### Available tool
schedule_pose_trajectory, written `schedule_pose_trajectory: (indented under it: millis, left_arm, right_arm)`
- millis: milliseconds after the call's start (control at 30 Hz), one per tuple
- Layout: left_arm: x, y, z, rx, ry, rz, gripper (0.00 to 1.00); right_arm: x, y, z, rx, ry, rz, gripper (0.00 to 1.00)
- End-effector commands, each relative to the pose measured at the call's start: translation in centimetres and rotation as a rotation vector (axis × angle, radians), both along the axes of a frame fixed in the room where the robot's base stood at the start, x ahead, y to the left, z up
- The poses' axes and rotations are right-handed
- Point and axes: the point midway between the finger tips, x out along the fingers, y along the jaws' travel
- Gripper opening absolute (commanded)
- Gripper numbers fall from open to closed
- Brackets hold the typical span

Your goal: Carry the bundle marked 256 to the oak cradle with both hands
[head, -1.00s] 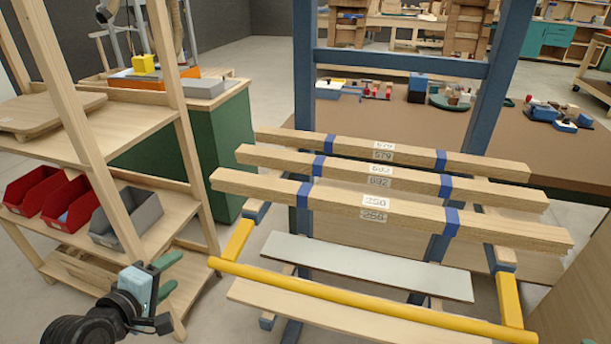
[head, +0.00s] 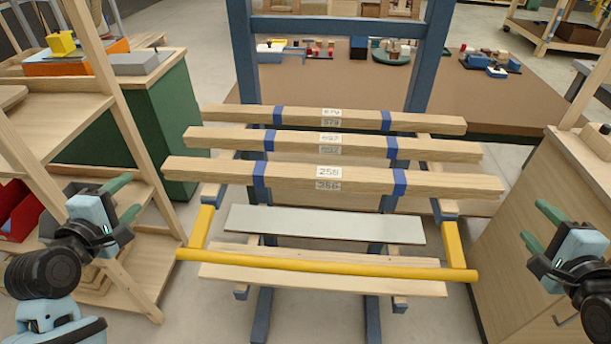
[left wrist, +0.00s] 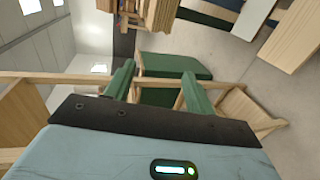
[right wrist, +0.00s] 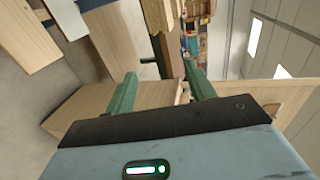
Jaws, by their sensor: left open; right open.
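The bundle marked 256 (head: 220,171) is the nearest of three long wooden bundles on a blue rack. Two blue bands wrap it, and its white label is near the middle. My left gripper (head: 130,200) is open and empty, left of the bundle and lower in the head view. My right gripper (head: 540,225) is open and empty, to the right of the bundle's right end. The green fingers also show apart in the left wrist view (left wrist: 157,85) and the right wrist view (right wrist: 160,88). I cannot identify the oak cradle in these frames.
A yellow bar (head: 320,266) runs across the rack's front, below the bundle. Bundles 692 (head: 230,140) and 579 (head: 240,115) lie behind. A wooden shelf (head: 60,115) stands left, a wooden cabinet (head: 545,190) right. A brown table (head: 480,100) is behind.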

Motion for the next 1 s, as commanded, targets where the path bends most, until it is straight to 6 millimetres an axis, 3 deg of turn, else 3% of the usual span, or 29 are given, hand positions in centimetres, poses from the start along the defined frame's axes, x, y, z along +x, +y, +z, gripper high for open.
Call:
schedule_pose_trajectory:
  millis: [600,733,1000]
  left_arm:
    - [9.9,0.0,-2.4,0.000,0.000,-0.001,0.55]
    - [11.2,0.0,-2.8,0.001,0.000,-0.001,0.55]
    - [10.9,-1.5,-2.8,0.002,0.000,0.000,0.55]
  right_arm:
    - [9.9,0.0,-2.4,-0.001,-0.001,-0.001,0.55]
    - [11.2,-0.1,-2.8,-0.003,-0.001,0.000,0.55]
    - [10.9,1.5,-2.8,-0.002,0.000,0.000,0.55]
